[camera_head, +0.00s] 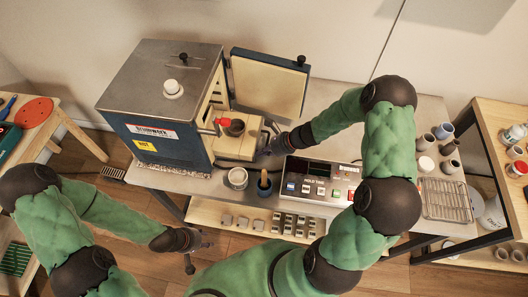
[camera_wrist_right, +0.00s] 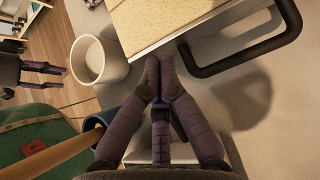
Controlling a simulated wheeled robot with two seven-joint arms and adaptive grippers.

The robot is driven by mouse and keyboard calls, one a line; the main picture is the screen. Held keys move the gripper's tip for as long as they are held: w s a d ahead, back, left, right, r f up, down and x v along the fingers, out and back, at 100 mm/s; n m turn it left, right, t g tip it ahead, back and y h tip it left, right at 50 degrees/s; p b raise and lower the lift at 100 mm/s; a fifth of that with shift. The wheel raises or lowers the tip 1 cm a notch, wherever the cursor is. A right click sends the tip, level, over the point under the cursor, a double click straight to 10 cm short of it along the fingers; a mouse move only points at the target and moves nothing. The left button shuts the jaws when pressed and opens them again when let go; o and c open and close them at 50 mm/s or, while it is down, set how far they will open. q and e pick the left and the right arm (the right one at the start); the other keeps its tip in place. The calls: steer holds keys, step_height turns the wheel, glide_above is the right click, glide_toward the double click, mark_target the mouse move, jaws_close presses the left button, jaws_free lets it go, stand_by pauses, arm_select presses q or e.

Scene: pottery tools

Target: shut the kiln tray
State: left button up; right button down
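The kiln (camera_head: 165,100) stands on the table with its door (camera_head: 268,82) swung open. Its cream tray (camera_head: 236,147) sticks out to the right of the opening and carries a dark cup (camera_head: 235,128). In the right wrist view the tray (camera_wrist_right: 185,18) shows its front edge and a black bar handle (camera_wrist_right: 245,55). My right gripper (camera_head: 268,145) is beside the tray's outer end; its fingertips (camera_wrist_right: 159,65) are together and empty, just short of the tray front and left of the handle. My left gripper (camera_head: 200,250) is open and empty, low in front of the table.
A white cup (camera_head: 238,178) and a blue pot with a wooden-handled tool (camera_head: 264,184) stand in front of the tray. A control box (camera_head: 318,183) is to their right. A wire rack (camera_head: 446,200) and several small pots are further right.

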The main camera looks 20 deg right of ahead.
mark_target(225, 146)
steer(key=w+a, duration=0.2)
steer(key=a, duration=0.2)
steer(key=w+a+b, duration=0.1)
steer(key=w+a, duration=0.2)
steer(key=a, duration=0.1)
steer(key=w+a+b, duration=0.1)
steer(key=w+a, duration=0.2)
steer(key=a, duration=0.1)
steer(key=shift+w+a, duration=0.3)
steer(key=shift+a, duration=0.1)
arm_select(q)
step_height(225, 146, down, 2)
steer(key=shift+f, duration=0.2)
arm_select(e)
steer(key=shift+r, duration=0.1)
